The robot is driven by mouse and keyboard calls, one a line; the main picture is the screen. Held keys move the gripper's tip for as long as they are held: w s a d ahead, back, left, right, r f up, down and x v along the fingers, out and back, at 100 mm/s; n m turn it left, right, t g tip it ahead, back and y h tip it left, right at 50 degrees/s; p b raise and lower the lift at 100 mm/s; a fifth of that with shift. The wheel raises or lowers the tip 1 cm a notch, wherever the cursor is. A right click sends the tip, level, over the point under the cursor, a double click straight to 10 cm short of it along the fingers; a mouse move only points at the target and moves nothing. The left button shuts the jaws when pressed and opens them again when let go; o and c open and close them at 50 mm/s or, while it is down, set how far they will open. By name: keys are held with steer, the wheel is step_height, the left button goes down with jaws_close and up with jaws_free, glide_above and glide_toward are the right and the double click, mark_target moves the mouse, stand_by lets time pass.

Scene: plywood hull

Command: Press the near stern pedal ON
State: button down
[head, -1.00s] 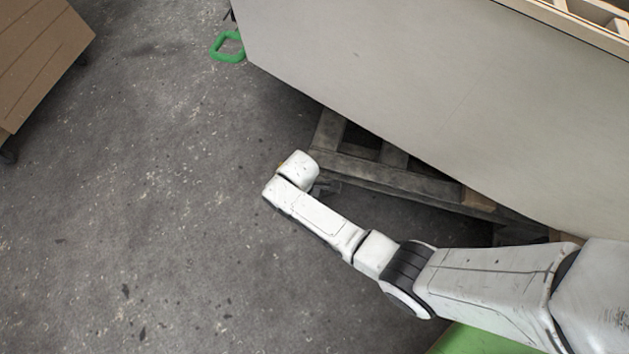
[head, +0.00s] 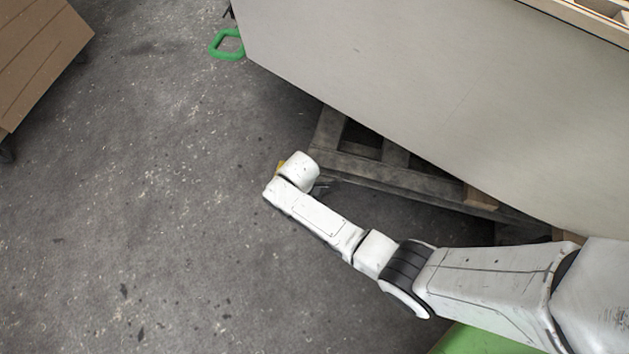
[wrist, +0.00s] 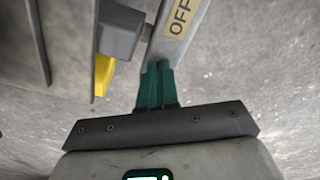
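In the wrist view, a grey metal bar (wrist: 177,40) carries a yellow label reading OFF (wrist: 183,15). It looks like part of the pedal, but I cannot tell which pedal. Left of it is a grey block (wrist: 120,30) with a yellow piece (wrist: 104,74) below it. My gripper (wrist: 158,68) has its green fingers together, with nothing seen between them. The fingertips overlap the lower end of the bar in the picture; I cannot tell if they touch. In the head view, a small yellow bit (head: 281,165) shows beside my wrist, which hides the fingers. No ON label is seen.
The pale hull side (head: 430,90) stands over a dark wooden pallet-like frame (head: 400,180), close to my wrist. A green loop (head: 227,45) lies by the hull's far corner. A brown panelled box (head: 40,60) is at upper left. The concrete floor on the left is clear.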

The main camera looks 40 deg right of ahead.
steer(key=shift+s+f, duration=0.1)
steer(key=shift+f, duration=0.15)
steer(key=shift+r, duration=0.1)
step_height(320, 180, up, 7)
steer(key=p, duration=0.7)
steer(key=shift+r, duration=0.1)
stand_by(0.5)
